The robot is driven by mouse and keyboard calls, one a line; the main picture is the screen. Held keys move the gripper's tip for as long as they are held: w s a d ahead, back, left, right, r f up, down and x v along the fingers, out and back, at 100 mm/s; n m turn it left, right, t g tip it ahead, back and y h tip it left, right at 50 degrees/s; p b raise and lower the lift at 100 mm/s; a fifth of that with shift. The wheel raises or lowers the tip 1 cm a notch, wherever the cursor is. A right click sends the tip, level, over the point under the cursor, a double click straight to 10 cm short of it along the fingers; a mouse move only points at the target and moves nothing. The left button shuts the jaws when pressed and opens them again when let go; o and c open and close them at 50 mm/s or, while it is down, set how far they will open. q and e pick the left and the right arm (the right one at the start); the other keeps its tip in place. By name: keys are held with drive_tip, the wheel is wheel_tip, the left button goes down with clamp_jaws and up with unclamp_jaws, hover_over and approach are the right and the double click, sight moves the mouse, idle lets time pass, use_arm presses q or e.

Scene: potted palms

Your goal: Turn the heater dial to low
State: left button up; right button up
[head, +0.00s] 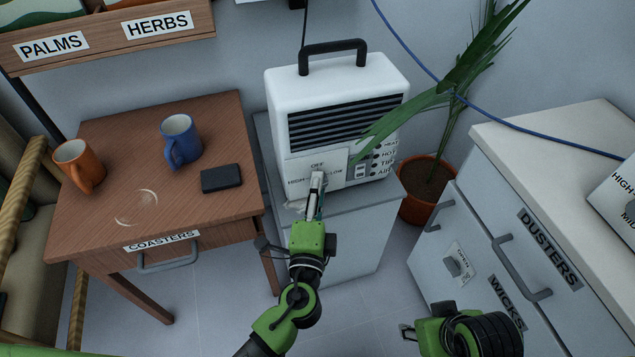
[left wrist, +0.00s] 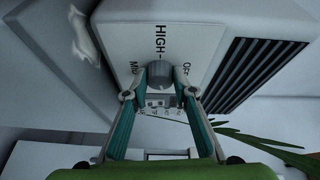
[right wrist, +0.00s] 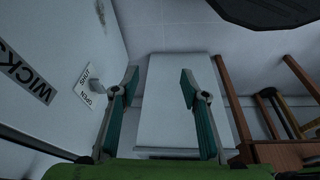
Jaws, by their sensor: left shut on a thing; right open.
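The white heater (head: 283,105) with a black handle and dark vents stands on a grey stand (head: 365,220). Its front panel has a dial lettered OFF, HIGH and LOW; part of the lettering is covered by my gripper. My left gripper (head: 318,180) reaches up to the panel and hides the dial in the head view. In the left wrist view the grey dial (left wrist: 160,75) sits between the fingertips, which are shut on it. Which mark it points to cannot be told. My right gripper (right wrist: 160,85) is open and empty, low at the right near the cabinet.
A wooden table (head: 100,215) at left holds an orange mug (head: 82,168), a blue mug (head: 180,142) and a black box (head: 221,178). A potted palm (head: 428,180) stands right of the heater, its leaves crossing the heater's front. A white cabinet (head: 540,225) is at right.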

use_arm(q)
drive_tip(key=shift+r+p, duration=0.15)
drive_tip(key=shift+p, duration=0.15)
drive_tip(key=shift+m+g+p, duration=0.3)
drive_tip(key=shift+m+p, duration=0.5)
drive_tip(key=shift+p, duration=0.4)
drive_tip(key=shift+m+g+p, duration=0.3)
drive_tip(key=shift+m+p, duration=0.1)
drive_tip(key=shift+p, duration=0.5)
use_arm(e)
wheel_tip(320, 180, down, 16)
drive_tip(key=g, duration=0.1)
drive_tip(key=shift+a, duration=0.2)
use_arm(q)
drive_tip(key=o, duration=1.1)
drive_tip(key=s, duration=0.4)
drive_tip(key=s+r, duration=0.1)
drive_tip(key=s, duration=0.7)
drive_tip(key=shift+a+r, duration=0.2)
drive_tip(key=shift+a, duration=0.15)
